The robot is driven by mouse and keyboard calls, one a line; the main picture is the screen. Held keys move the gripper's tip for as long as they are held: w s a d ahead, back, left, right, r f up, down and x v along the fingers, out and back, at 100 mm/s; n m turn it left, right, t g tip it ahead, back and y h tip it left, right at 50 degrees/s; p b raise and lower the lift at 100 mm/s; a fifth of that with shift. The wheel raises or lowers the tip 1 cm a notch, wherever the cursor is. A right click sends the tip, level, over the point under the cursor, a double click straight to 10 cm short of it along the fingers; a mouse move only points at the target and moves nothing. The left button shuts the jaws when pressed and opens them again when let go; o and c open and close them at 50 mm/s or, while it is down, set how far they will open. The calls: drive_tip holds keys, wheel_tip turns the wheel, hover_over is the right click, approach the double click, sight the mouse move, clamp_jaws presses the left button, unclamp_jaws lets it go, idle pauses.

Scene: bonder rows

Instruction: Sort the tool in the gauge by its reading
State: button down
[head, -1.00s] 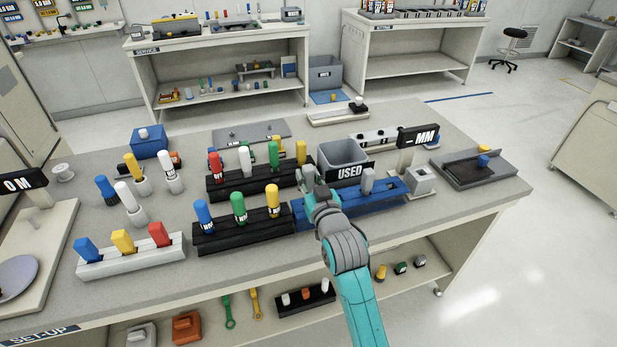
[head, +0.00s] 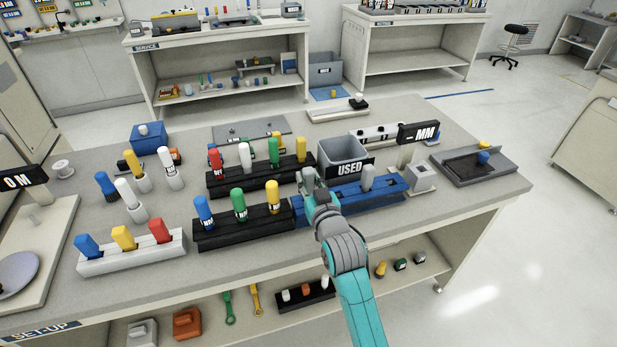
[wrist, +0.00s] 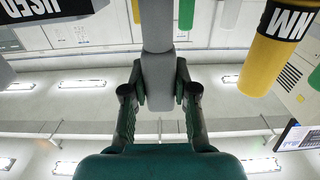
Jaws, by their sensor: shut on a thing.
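My gripper (wrist: 160,90) is shut on a grey tool (wrist: 158,70), seen close up between the fingers in the wrist view. In the head view my gripper (head: 309,184) is over the left end of the blue rack (head: 340,216), beside the black racks. A second grey tool (head: 367,178) stands upright in the blue rack. The gauge (head: 421,178) is right of that rack, and its sign (head: 418,133) shows a dash and MM. A grey bin marked USED (head: 343,150) stands behind the blue rack. The held tool's lower end is not clear in the head view.
Two black racks (head: 245,233) hold coloured tools left of my gripper. A white rack (head: 132,257) with blue, yellow and red tools is at front left. A dark tray (head: 470,174) is at far right. A yellow tool (wrist: 272,52) is close by in the wrist view.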

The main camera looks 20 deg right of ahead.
sight(310, 193)
drive_tip(key=shift+f, duration=1.6)
drive_tip(key=c, duration=0.8)
unclamp_jaws()
drive_tip(key=shift+f, duration=0.1)
drive_tip(key=s, duration=1.2)
